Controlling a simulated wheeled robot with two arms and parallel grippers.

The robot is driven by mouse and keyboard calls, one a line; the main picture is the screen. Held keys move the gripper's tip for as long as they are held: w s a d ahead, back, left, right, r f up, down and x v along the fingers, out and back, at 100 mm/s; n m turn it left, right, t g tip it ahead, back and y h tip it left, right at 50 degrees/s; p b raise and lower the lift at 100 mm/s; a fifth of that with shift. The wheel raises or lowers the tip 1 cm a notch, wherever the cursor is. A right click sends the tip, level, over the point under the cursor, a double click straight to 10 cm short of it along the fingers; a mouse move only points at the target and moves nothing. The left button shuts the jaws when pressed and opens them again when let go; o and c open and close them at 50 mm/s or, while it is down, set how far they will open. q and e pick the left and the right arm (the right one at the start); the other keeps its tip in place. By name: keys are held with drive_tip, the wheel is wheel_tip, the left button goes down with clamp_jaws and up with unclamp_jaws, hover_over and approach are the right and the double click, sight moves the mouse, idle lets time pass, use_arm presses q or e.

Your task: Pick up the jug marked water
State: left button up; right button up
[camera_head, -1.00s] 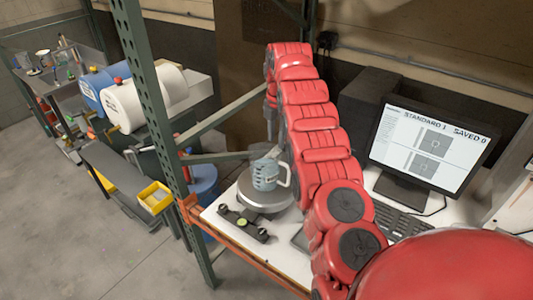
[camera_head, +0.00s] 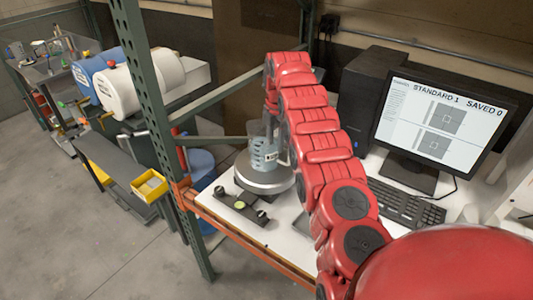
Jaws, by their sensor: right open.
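The jug (camera_head: 260,157) is a translucent grey-blue measuring jug with a handle on its right and a small label too tiny to read. It stands upright on the round metal plate (camera_head: 268,187) of the scale on the white table. My right arm comes in from the lower right, arches up and hangs its gripper (camera_head: 269,136) down at the top of the jug. The right gripper is open. Its fingers are small and partly merge with the jug, so I cannot tell whether they are around it or touching it. My left gripper is not in view.
A monitor (camera_head: 440,128) and keyboard (camera_head: 406,203) stand to the right of my right arm. A black bar with knobs (camera_head: 239,206) lies in front of the scale. A green rack post (camera_head: 165,140) stands left of the table. Blue and white drums (camera_head: 143,83) are farther left.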

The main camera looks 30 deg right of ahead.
drive_tip(key=f, duration=0.1)
drive_tip(key=f+p, duration=0.2)
drive_tip(key=f, duration=0.1)
drive_tip(key=shift+d, duration=0.25)
drive_tip(key=shift+f, duration=0.15)
clamp_jaws()
drive_tip(key=shift+w, duration=0.1)
idle(0.9)
